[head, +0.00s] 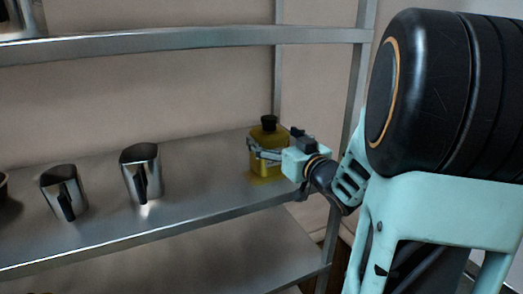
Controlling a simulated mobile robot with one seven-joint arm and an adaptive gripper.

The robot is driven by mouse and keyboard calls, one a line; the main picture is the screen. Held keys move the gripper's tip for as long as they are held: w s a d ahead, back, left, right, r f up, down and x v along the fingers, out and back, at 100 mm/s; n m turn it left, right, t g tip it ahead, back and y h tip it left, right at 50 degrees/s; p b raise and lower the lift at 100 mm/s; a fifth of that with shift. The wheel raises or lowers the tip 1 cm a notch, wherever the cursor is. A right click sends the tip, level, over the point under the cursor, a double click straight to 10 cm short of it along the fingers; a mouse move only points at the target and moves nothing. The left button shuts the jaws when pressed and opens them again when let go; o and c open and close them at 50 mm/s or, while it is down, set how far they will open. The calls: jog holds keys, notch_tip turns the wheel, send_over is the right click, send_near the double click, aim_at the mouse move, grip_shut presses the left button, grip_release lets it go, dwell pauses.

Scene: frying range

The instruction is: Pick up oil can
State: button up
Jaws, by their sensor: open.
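The oil can (265,160) is a yellow container with a black cap. It stands upright near the right end of the metal shelf in the head view. My gripper (256,150) is at the can's right front side, with its fingers reaching across the can at about mid-height. The gripper is open, with the can apparently between or just behind the fingers. I cannot tell whether the fingers touch it. Part of the can's right side is hidden by the gripper.
Two shiny metal pitchers, one in the middle (141,174) and one further left (64,192), stand on the same shelf (200,205). An upper shelf (190,40) runs above. A metal post (357,90) stands at the right end. Bare shelf lies between the pitchers and the can.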

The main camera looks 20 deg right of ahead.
jog(key=shift+w, duration=1.35)
jog(key=c, duration=1.9)
jog(key=shift+r, duration=0.15)
jog(key=shift+c, duration=0.9)
jog(key=shift+r, duration=0.15)
